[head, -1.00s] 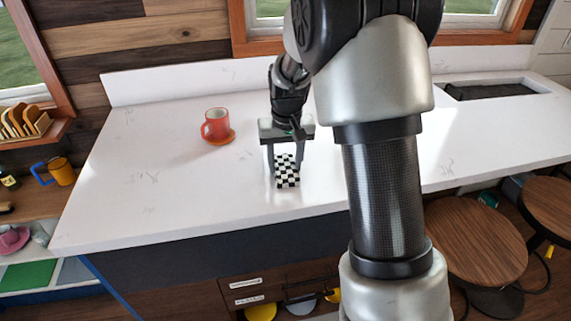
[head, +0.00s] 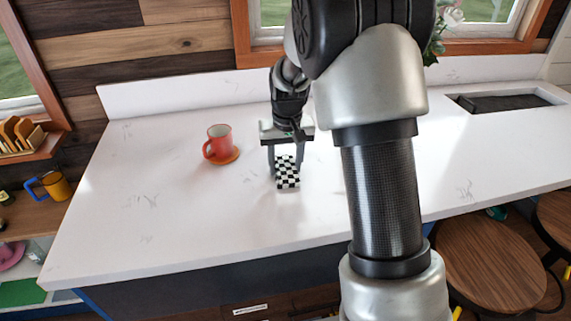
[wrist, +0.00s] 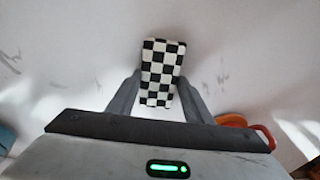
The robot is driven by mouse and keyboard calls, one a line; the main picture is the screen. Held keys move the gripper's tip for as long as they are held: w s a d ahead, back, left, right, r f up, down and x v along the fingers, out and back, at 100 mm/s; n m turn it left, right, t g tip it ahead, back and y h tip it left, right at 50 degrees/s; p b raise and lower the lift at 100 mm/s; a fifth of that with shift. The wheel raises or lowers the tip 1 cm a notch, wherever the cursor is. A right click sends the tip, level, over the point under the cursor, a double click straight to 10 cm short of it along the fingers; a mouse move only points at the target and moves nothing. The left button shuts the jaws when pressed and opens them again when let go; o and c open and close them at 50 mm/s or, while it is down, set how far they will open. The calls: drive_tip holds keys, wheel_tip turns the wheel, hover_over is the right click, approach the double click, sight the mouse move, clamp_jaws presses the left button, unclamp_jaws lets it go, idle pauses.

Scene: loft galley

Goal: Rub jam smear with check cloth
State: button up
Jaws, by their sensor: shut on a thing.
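The check cloth (head: 287,173) is a small black-and-white chequered pad over the white counter (head: 150,205). My gripper (head: 286,166) points down and is shut on it, one finger along each side. In the wrist view the cloth (wrist: 161,72) sits between the two fingers (wrist: 159,82) and sticks out past their tips. It looks at or very near the counter surface; I cannot tell if it touches. I cannot make out a jam smear in either view; only thin grey veins show, and the cloth or my arm may hide it.
A sink (head: 500,103) is at the back right. Wooden stools (head: 490,262) stand before the counter. The counter's left and front parts are clear.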

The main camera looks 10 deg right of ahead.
drive_tip(key=r, duration=0.2)
drive_tip(key=r+p, duration=0.1)
drive_tip(key=r, duration=0.1)
drive_tip(key=shift+s+p, duration=0.2)
drive_tip(key=shift+p, duration=0.1)
drive_tip(key=shift+w+r+p, duration=0.15)
drive_tip(key=shift+r+p, duration=0.35)
drive_tip(key=shift+r, duration=0.05)
drive_tip(key=shift+r+p, duration=0.95)
drive_tip(key=shift+r, duration=0.6)
